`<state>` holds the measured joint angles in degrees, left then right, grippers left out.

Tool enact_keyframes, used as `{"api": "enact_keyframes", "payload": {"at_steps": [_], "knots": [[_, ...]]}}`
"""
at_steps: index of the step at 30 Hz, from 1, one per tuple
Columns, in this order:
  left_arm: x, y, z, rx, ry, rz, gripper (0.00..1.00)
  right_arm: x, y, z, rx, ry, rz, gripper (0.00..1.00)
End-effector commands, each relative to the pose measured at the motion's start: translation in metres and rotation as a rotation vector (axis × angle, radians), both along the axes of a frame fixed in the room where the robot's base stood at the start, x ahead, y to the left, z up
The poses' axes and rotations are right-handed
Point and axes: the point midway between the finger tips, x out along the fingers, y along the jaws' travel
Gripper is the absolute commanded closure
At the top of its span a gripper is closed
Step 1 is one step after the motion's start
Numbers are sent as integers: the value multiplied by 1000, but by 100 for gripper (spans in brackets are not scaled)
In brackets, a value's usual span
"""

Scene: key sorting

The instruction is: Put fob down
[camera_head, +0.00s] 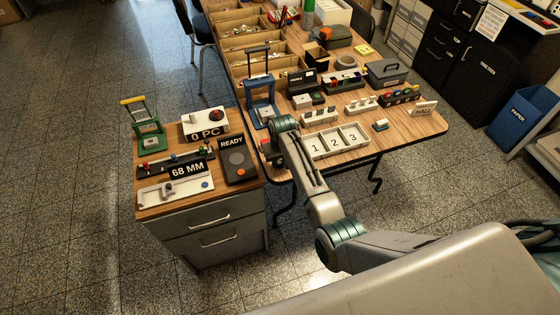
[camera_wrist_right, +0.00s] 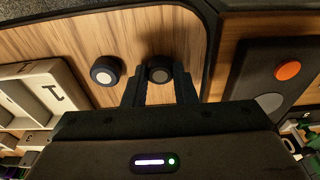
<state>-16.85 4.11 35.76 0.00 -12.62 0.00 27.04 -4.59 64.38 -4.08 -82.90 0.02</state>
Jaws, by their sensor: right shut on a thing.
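My right gripper (camera_wrist_right: 159,88) is shut on a round dark fob (camera_wrist_right: 159,72) with a grey face. The fob sits between the fingertips over the wooden table top, near its dark edge; I cannot tell whether it touches the wood. A second round dark fob (camera_wrist_right: 105,72) with a white face lies on the wood just left of the fingers. In the head view the right arm (camera_head: 312,185) reaches to the near left corner of the long table, and its own links hide the fingertips and held fob. My left gripper is not in view.
The tray numbered 1, 2, 3 (camera_head: 337,152) stands right of the gripper in the head view. The READY panel (camera_head: 237,160) with its orange button lies on the cabinet to the left. A blue stand (camera_head: 262,100) is behind. A gap separates cabinet and table.

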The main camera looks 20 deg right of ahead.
Motion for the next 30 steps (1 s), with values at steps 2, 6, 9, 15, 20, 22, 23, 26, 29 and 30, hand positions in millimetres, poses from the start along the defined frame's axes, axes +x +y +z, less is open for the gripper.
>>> {"api": "enact_keyframes", "payload": {"at_steps": [2,6,9,15,20,22,23,26,29,30], "knots": [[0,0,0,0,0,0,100,0,0,-1,0,1,0,96],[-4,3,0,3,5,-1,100,0,0,-3,0,0,0,64],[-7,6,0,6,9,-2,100,0,0,-3,0,0,0,54],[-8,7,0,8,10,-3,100,0,0,-3,0,0,0,54],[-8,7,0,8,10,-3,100,0,0,5,0,-1,0,54],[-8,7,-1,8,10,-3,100,-1,0,14,0,-2,0,54],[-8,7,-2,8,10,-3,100,-2,0,18,0,-4,0,54],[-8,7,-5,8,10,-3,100,-5,0,38,0,-5,0,54],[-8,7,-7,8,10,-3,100,-8,0,60,0,-6,0,54],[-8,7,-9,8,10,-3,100,-9,0,69,0,-6,0,54]]}}
